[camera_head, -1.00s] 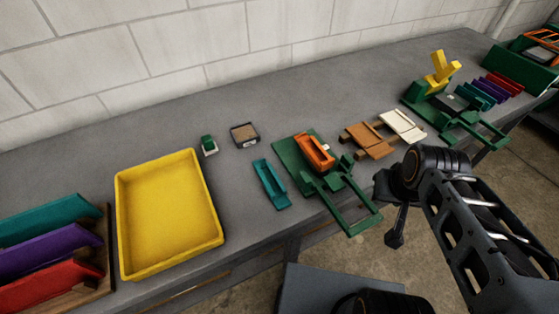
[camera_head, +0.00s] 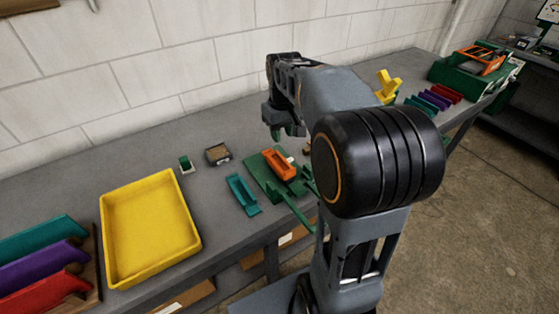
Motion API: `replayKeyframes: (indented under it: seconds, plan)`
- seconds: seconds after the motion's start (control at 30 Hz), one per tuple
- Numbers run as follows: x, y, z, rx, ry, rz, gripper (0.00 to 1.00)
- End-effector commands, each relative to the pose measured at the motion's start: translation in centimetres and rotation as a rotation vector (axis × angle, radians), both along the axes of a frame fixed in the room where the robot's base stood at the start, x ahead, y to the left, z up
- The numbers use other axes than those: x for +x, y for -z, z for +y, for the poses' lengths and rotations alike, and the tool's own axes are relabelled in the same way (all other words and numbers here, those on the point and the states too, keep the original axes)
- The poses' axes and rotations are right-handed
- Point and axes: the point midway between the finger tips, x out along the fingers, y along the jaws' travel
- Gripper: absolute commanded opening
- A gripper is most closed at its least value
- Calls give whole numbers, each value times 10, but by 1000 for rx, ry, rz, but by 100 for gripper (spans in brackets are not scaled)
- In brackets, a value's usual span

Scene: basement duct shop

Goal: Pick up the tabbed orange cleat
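An orange cleat (camera_head: 278,164), a shallow channel shape, lies on a green fixture (camera_head: 262,177) near the middle of the bench. A small pale patch shows at its right end. My gripper (camera_head: 288,133) hangs above and behind the orange cleat as seen here, apart from it, with its fingers pointing down. The fingers are small and dark, so their gap cannot be made out. My arm hides the right part of the fixture. Another orange piece (camera_head: 485,58) sits on a green box at the far right.
A teal cleat (camera_head: 242,194) lies left of the fixture, beside a yellow tray (camera_head: 196,238). A small brown-topped block (camera_head: 218,154) and a green-and-white piece (camera_head: 187,165) lie behind. Teal, purple and red pieces stand in a rack (camera_head: 98,270) at left. A wall backs the bench.

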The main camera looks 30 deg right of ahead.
Motion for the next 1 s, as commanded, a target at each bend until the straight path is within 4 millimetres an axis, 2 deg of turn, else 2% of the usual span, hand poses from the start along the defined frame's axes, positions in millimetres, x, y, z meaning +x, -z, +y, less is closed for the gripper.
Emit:
replayKeyframes:
  seconds: [0.03, 0.13, 0.23, 0.6, 0.87, 1.0]
  plan:
    - [9, -3, -8, 2, -3, 16, 34]
    - [20, -3, -19, 8, -14, 39, 34]
    - [25, 6, -25, 11, -20, 53, 34]
    - [25, 67, -26, 12, -21, 56, 34]
    - [25, 83, -26, 11, -20, 53, 34]
    - [22, 98, -26, 12, -20, 57, 34]
